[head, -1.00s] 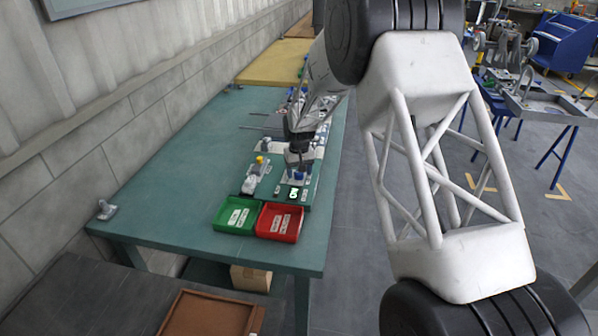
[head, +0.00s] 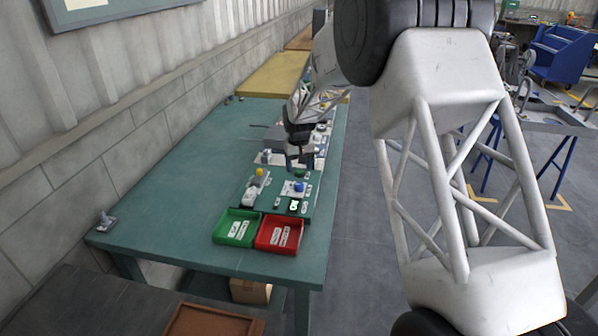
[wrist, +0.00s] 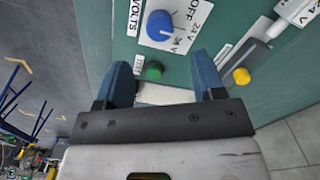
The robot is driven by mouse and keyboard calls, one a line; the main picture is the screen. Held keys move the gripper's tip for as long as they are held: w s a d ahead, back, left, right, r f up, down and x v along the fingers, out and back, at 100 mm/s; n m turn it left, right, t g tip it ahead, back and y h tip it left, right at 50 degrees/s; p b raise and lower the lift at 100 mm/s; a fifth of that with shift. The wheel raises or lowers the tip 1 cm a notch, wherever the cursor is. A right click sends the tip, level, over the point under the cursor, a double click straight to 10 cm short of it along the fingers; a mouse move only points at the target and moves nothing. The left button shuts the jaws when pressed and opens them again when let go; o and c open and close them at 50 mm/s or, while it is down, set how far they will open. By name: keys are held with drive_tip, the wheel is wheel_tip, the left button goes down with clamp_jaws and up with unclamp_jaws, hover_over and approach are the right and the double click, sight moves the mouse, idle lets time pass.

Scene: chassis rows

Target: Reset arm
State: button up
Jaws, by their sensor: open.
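My gripper (head: 298,158) hangs above the green board (head: 268,202) on the teal table. In the wrist view its two blue-grey fingers (wrist: 166,82) are apart with nothing between them. Ahead of the fingers are a blue knob (wrist: 160,25) on a white plate marked OFF and 24 V, and a green button (wrist: 153,70). A yellow-tipped lever (wrist: 241,76) is to the right. In the head view the blue knob (head: 299,187) and a lit green display (head: 294,205) show below the gripper.
A green bin (head: 236,228) and a red bin (head: 279,234) stand at the board's near end. The left of the teal table (head: 180,190) is mostly clear, with a small grey fitting (head: 104,220) at its near left corner. A wall runs along the left.

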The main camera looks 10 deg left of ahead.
drive_tip(key=shift+r, duration=0.15)
drive_tip(key=s+d+r+m+t, duration=0.1)
drive_tip(key=s+d+r+m, duration=0.2)
drive_tip(key=s+d+r, duration=1.8)
drive_tip(key=s+d+m, duration=0.1)
drive_tip(key=s+d, duration=0.4)
drive_tip(key=s, duration=0.6)
drive_tip(key=s+d+f+t, duration=0.1)
drive_tip(key=s+d, duration=0.4)
drive_tip(key=s, duration=0.6)
drive_tip(key=s+d+f+m, duration=0.1)
drive_tip(key=s+d, duration=0.4)
drive_tip(key=s, duration=0.5)
drive_tip(key=shift+s+m+t, duration=0.3)
drive_tip(key=shift+s, duration=0.1)
